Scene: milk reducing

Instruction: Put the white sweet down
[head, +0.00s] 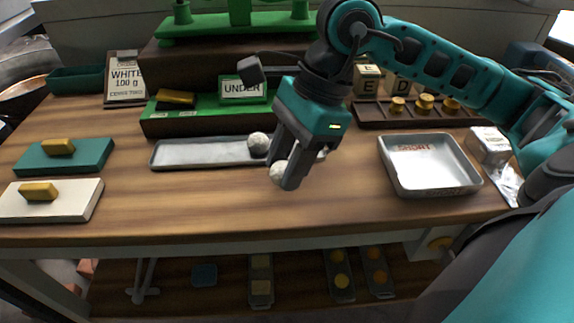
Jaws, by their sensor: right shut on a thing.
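A round white sweet (277,172) is held between the fingers of my right gripper (287,172), above the wooden table in front of the scale. A second round white sweet (258,142) sits at the right end of a long shallow grey metal tray (195,154). The gripper's fingers partly cover the held sweet, and the gripper stands just right of the long tray. My left gripper is not in view.
A square metal tray (432,176) with a label reading "SHORT" is at the right. Behind are a green "UNDER" sign (243,88), a "WHITE 100 g" card (125,80) and a wooden rack (416,118) with brass weights. Green and white slabs (64,155) lie at left. The front middle table (200,212) is clear.

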